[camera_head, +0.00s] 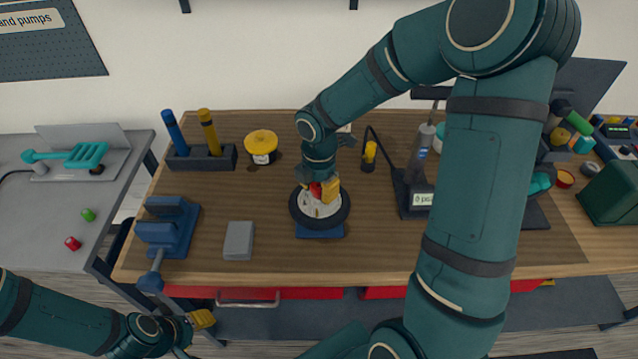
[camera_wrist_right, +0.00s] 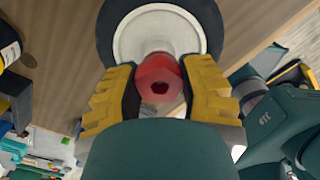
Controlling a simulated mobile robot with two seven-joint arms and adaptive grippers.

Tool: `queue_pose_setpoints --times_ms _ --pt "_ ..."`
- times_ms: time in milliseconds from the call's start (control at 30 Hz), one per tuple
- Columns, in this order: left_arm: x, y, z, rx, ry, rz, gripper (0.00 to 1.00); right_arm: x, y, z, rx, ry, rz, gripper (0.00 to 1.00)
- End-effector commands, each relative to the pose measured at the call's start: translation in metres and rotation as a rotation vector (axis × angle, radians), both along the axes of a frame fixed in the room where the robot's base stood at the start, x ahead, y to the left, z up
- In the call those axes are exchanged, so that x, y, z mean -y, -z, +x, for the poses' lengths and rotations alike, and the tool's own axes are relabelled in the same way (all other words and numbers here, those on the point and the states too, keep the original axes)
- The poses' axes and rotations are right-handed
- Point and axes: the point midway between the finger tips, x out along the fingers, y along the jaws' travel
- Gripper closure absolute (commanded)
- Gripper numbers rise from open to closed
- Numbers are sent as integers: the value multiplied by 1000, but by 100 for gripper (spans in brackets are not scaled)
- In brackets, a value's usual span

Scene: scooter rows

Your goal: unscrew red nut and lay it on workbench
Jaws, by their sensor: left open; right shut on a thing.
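The red nut (camera_wrist_right: 158,80) sits between the yellow fingers of my right gripper (camera_wrist_right: 158,95), which is shut on it. The nut is in front of the hub of a small wheel (camera_wrist_right: 104,28) with a black tyre and pale centre. In the head view the wheel (camera_head: 297,212) rests on a blue stand (camera_head: 320,232) on the wooden workbench (camera_head: 280,250), and the red nut (camera_head: 316,190) shows beside the gripper fingers (camera_head: 323,190). I cannot tell how far the nut is on its thread. My left gripper (camera_head: 203,322) is open and empty, in front of the bench at lower left.
A pump with a gauge (camera_head: 422,198) stands right. Bare bench lies between block and wheel. A side table (camera_head: 60,215) holds red and green nuts.

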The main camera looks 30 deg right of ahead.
Motion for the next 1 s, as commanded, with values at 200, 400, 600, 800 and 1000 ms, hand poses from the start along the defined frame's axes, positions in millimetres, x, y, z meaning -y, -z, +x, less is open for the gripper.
queue_pose_setpoints --times_ms 200,400,600,800,1000 --pt "0 -12 0 1 0 -2 49 -1 -1 0 1 -100 1 94" --pt "-1 -21 0 2 0 -4 49 -1 -1 0 2 -187 2 94" --pt "-1 -30 0 1 1 -6 49 -2 -1 1 2 -271 2 94" --pt "-2 -39 -1 2 2 -7 49 -1 -1 1 3 -353 2 94" --pt "-2 -48 -1 2 2 -9 49 -2 -1 1 2 -434 3 94"
